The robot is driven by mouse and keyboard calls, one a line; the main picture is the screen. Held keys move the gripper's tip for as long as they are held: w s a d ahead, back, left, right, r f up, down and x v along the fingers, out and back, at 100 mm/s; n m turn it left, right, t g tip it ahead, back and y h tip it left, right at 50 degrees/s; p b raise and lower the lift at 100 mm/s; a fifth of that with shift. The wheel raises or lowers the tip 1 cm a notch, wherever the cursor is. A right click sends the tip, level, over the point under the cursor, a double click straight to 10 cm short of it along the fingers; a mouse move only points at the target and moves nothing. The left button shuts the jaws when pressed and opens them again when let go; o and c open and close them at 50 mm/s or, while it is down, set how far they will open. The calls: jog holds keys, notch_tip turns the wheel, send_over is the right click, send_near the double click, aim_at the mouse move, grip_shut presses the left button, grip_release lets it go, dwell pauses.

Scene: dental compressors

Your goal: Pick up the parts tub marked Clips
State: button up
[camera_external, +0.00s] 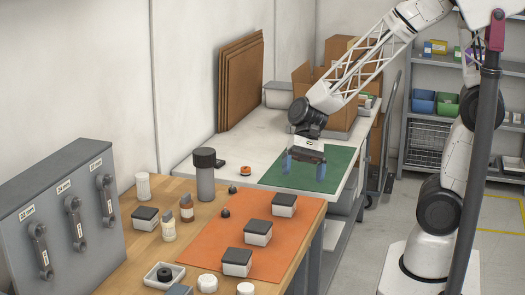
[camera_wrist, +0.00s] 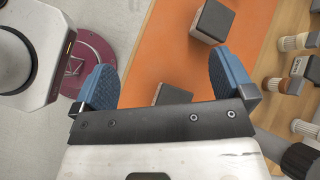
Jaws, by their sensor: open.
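Several white tubs with dark lids stand in the external view. Three are on the orange mat, at the back (camera_external: 285,205), in the middle (camera_external: 258,233) and at the front (camera_external: 237,262). Another tub (camera_external: 145,218) stands on the wood to the left. No marking is readable, so I cannot tell which is Clips. My gripper (camera_external: 304,167) is open and empty, above the green mat beyond the tubs. In the wrist view my gripper (camera_wrist: 165,72) shows blue fingers apart. One dark-lidded tub (camera_wrist: 213,21) lies ahead; another (camera_wrist: 172,95) is partly hidden by the gripper body.
The orange mat (camera_external: 205,235) lies on a wooden bench. A tall grey cylinder (camera_external: 205,178), small bottles (camera_external: 168,225) and a white tray (camera_external: 164,275) stand around it. A grey wrench panel (camera_external: 60,225) is at left. The green mat (camera_external: 300,181) is mostly clear.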

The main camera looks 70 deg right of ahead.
aim_at(259, 224)
jog(key=shift+w+a+f+m+t+y, duration=0.3)
jog(key=shift+w+a+f+m+y, duration=0.4)
jog(key=shift+w+f+m, duration=0.55)
jog(key=shift+w+a+f+m+t+y, duration=0.3)
jog(key=shift+w+a+f+m+y, duration=0.2)
jog(key=shift+w+f+m+y, duration=0.6)
jog(key=shift+w+a+f+m+t+y, duration=0.3)
jog(key=shift+w+a+f+m+y, duration=0.25)
jog(key=shift+w+f+m, duration=0.95)
jog(key=shift+w+a+r, duration=0.15)
jog(key=shift+w+r, duration=0.1)
jog(key=shift+r, duration=0.15)
jog(key=shift+x, duration=3.3)
jog(key=shift+a+f, duration=0.1)
jog(key=shift+x, duration=2.5)
jog(key=shift+w+f, duration=0.1)
jog(key=shift+w, duration=0.05)
jog(key=shift+c, duration=0.3)
jog(key=c, duration=1)
